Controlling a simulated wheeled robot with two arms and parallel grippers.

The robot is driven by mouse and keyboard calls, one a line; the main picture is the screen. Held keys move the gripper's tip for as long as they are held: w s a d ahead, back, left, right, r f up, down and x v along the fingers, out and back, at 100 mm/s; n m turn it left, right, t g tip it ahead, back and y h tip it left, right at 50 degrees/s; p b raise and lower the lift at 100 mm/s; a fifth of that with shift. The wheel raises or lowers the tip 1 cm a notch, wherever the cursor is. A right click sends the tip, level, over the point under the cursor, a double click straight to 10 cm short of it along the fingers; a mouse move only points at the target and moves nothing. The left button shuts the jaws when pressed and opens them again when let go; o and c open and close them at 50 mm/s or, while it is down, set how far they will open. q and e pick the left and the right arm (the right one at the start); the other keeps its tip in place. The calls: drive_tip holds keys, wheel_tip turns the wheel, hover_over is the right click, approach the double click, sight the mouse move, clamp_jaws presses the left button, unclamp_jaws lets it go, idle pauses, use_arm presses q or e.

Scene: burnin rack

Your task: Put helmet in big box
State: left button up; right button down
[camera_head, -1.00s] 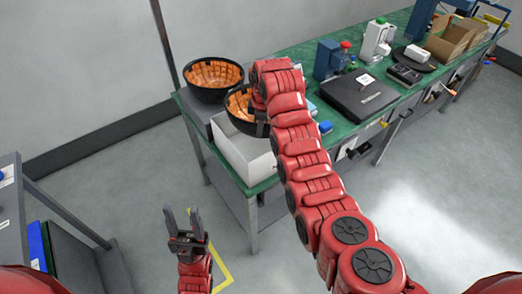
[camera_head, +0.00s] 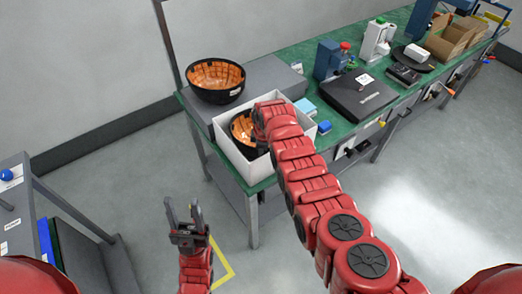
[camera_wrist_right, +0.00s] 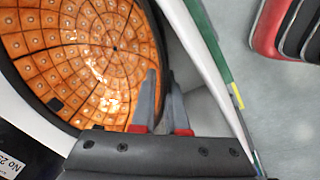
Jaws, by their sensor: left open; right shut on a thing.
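A black helmet with an orange padded inside (camera_head: 241,130) sits hollow side up within the open white box (camera_head: 234,160). My right gripper (camera_wrist_right: 163,100) is shut on the helmet's rim, with its fingers close to the box wall. The orange inside also fills much of the right wrist view (camera_wrist_right: 85,55). My right arm hides part of the helmet and box in the head view, so I cannot tell whether the helmet rests on the box floor. A second similar helmet (camera_head: 215,78) lies hollow side up behind the box. My left gripper (camera_head: 182,205) is open and empty above the floor.
The green table (camera_head: 300,55) carries a black laptop-like case (camera_head: 358,94), a small blue box (camera_head: 305,107) and a blue-capped item (camera_head: 324,127) right of the white box. Cardboard boxes (camera_head: 450,38) stand at the far end. A grey rack (camera_head: 75,210) stands at left.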

drive_tip(key=shift+f, duration=0.25)
drive_tip(key=c, duration=0.9)
unclamp_jaws()
drive_tip(key=shift+r, duration=0.1)
